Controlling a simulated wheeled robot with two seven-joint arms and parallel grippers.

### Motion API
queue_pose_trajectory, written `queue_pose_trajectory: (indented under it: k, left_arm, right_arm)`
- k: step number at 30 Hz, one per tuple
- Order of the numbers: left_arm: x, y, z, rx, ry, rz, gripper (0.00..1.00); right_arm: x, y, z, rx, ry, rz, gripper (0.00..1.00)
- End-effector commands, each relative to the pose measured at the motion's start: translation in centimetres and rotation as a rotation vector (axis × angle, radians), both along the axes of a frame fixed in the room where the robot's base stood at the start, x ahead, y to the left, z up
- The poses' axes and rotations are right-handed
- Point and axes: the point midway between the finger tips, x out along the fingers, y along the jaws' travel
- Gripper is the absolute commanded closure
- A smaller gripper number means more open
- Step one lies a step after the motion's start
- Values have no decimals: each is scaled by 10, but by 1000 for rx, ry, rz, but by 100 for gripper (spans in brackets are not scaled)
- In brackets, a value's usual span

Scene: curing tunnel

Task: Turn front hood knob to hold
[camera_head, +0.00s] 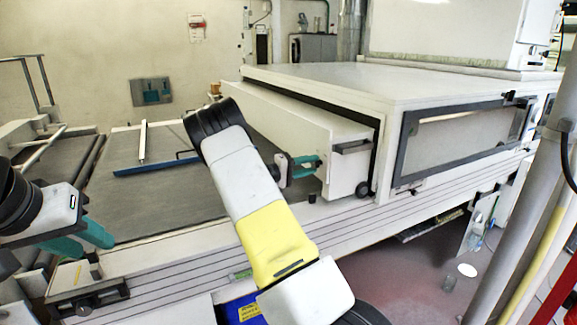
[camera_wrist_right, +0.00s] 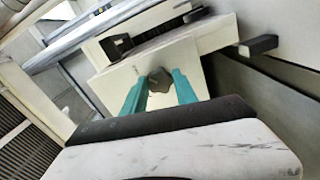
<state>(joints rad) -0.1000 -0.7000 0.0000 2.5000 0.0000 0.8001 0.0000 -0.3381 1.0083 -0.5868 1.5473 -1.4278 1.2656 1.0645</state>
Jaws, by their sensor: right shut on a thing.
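The front hood is the white box-shaped housing (camera_head: 290,125) at the tunnel mouth, in the middle of the head view. In the right wrist view a dark lobed knob (camera_wrist_right: 160,80) sits on its pale end face. The two teal fingers of my right gripper (camera_wrist_right: 160,85) stand on either side of the knob and are shut on it. I cannot read the knob's setting. My left gripper (camera_head: 88,243) is at the lower left, with its teal fingers apart and empty.
A black handle (camera_head: 352,147) and a round dark knob (camera_head: 362,189) are on the hood's side. The dark conveyor belt (camera_head: 150,195) carries a blue-edged squeegee-like bar (camera_head: 155,165). A grey post (camera_head: 520,200) stands at the right.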

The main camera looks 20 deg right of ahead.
Motion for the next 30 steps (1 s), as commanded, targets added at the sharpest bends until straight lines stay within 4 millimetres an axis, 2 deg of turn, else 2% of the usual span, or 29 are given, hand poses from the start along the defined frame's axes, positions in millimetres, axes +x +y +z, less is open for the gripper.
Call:
queue_pose_trajectory:
  k: [3, 4, 6, 7, 17, 20, 30]
  left_arm:
    - [0, 0, 0, 0, 0, 0, 64]
    - [0, 0, 0, 0, 0, 0, 64]
    - [0, 0, 0, 0, 0, 0, 64]
    - [0, 0, 0, 0, 0, 0, 64]
    - [0, 0, 0, 0, 0, 0, 64]
    - [0, 0, 0, 0, 0, 0, 64]
    - [0, 0, 0, 0, 0, 0, 64]
  right_arm:
    - [0, 1, -1, 2, -1, 0, 100]
    - [0, 1, -1, 2, -1, 0, 60]
    - [0, 1, -1, 2, -1, 0, 46]
    - [0, 1, -1, 2, -1, 0, 44]
    - [0, 3, 0, 1, 0, 1, 44]
    - [0, 13, 0, 1, 1, 4, 44]
    - [-4, 67, -1, 1, 0, 3, 44]
